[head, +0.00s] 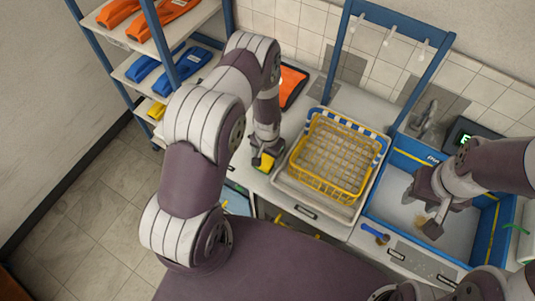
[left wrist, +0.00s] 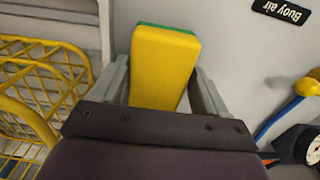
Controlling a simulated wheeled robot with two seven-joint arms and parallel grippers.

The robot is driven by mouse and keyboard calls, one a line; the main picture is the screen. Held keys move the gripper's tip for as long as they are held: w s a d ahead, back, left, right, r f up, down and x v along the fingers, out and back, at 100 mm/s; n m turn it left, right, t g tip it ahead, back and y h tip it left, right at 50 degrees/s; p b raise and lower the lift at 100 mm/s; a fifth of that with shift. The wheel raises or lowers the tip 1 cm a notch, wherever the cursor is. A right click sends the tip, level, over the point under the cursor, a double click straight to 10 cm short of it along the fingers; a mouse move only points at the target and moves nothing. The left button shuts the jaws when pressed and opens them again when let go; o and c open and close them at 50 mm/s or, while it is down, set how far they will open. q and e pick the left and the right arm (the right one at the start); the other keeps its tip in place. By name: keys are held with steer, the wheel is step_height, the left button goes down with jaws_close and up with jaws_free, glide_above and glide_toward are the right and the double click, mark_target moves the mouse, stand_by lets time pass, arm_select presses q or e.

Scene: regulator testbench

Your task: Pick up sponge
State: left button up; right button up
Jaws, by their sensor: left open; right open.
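The sponge (head: 265,161) is yellow with a green layer and sits on the counter left of the yellow basket in the head view. In the left wrist view the sponge (left wrist: 162,65) stands between the two fingers, its yellow face toward the camera and a green edge at the top. My left gripper (head: 264,153) is open around the sponge, with one finger on each side; whether the fingers touch it I cannot tell. My right gripper (head: 430,212) is open and empty over the blue-walled sink (head: 386,198).
A yellow wire basket (head: 329,158) stands right of the sponge, close to my left gripper. A blue-handled brush (head: 375,234) lies at the counter's front edge. An orange item (head: 293,84) lies behind, and a shelf (head: 140,65) with orange and blue items stands at left.

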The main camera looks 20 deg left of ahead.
arm_select(q)
steer(key=shift+w+f, duration=0.15)
steer(key=shift+f, duration=0.05)
steer(key=shift+s+d+r, duration=0.15)
steer(key=shift+s, duration=0.05)
steer(key=c, duration=0.7)
steer(key=shift+w, duration=0.1)
steer(key=shift+r, duration=0.1)
step_height(320, 180, up, 9)
steer(key=b, duration=0.2)
steer(key=shift+b, duration=0.3)
steer(key=shift+r, duration=0.4)
